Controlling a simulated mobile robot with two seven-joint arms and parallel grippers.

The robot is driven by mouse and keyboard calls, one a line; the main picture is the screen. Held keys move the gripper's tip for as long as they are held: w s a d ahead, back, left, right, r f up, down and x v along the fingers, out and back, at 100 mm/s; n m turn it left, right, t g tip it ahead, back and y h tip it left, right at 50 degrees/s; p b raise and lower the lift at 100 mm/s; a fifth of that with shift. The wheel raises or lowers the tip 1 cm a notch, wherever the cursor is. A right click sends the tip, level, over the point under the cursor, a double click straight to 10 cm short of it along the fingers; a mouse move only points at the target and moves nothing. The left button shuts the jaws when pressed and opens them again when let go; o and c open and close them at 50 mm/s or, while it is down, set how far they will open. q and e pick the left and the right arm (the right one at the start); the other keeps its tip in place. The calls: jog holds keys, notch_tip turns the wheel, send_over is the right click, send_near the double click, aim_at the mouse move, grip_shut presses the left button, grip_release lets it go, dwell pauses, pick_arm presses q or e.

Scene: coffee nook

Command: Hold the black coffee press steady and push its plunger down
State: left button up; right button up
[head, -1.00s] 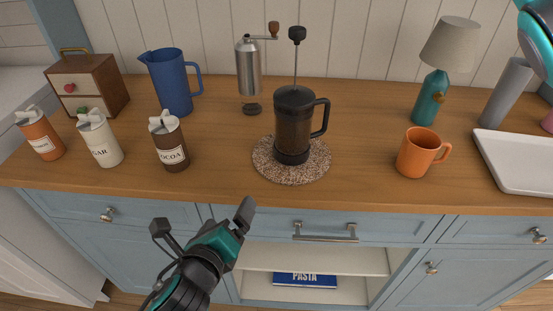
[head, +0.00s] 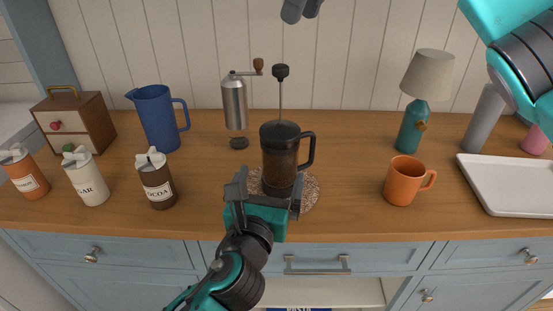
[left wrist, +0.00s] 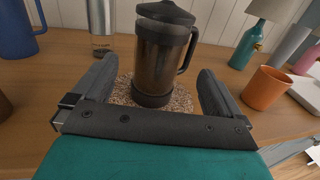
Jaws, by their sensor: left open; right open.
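The black coffee press (head: 281,150) stands upright on a round speckled mat (head: 311,192) near the counter's front. Its plunger rod is raised, with a black knob (head: 281,71) on top. My left gripper (head: 268,188) is open in front of the press's base. In the left wrist view the press (left wrist: 163,55) stands between and beyond the two spread fingers (left wrist: 158,92), with a gap on each side. My right gripper (head: 302,8) is open at the top edge of the head view, above the knob and partly cut off.
A grinder (head: 235,105) and blue pitcher (head: 158,118) stand behind left. Several canisters (head: 157,183) stand left. An orange mug (head: 405,181), a lamp (head: 413,125) and a white tray (head: 510,183) are on the right. Bare counter lies between press and mug.

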aim_at(280, 152)
pick_arm(q)
jog(key=w, duration=0.3)
jog(key=w+d, duration=0.1)
jog(key=w, duration=0.5)
jog(key=shift+w+d, duration=0.1)
jog(key=shift+d, duration=0.3)
